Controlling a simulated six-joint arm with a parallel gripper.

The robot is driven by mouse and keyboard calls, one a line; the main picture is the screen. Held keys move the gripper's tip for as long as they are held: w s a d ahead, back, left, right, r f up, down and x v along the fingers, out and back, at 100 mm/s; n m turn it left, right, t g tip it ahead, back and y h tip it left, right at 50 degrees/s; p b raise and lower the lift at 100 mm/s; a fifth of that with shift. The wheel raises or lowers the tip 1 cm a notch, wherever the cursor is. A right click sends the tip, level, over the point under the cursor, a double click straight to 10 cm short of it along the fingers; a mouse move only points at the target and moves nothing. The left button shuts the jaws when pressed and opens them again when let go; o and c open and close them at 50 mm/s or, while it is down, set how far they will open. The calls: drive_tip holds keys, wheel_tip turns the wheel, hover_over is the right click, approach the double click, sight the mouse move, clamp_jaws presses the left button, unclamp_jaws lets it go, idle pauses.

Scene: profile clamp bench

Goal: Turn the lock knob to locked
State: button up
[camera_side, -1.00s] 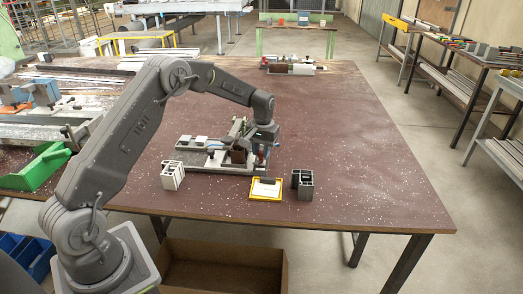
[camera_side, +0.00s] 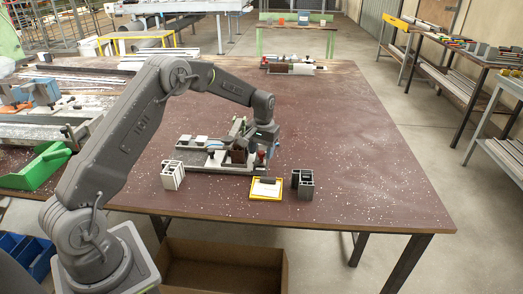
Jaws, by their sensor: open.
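The clamp fixture (camera_side: 213,167) stands on the brown table, with a grey base and a brown block (camera_side: 239,156) near its right end. A small red part (camera_side: 261,158), which looks like the lock knob, shows at the fixture's right end. Its turned position is too small to read. My gripper (camera_side: 262,149) points down over this right end, close to the red part. Its jaws are open, and the fingers partly hide that end. I cannot tell whether they touch the knob.
A white profile piece (camera_side: 172,175) stands front left of the fixture. A yellow-edged tray (camera_side: 266,195) and a dark profile piece (camera_side: 302,184) stand front right. A green bin (camera_side: 45,165) is at the table's left. The table's right side is clear.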

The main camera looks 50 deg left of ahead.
sight(263, 152)
wheel_tip(263, 152, up, 14)
drive_tip(key=shift+w+d, duration=0.15)
drive_tip(key=shift+d, duration=0.1)
idle(0.3)
drive_tip(key=shift+f, duration=0.1)
drive_tip(key=f+n, duration=0.2)
drive_tip(key=f, duration=0.2)
drive_tip(key=f+n, duration=0.3)
drive_tip(key=f, duration=0.2)
drive_tip(key=f+n, duration=0.2)
drive_tip(key=f, duration=0.2)
drive_tip(key=shift+a+f, duration=0.3)
drive_tip(key=shift+f, duration=0.1)
drive_tip(key=c, duration=0.9)
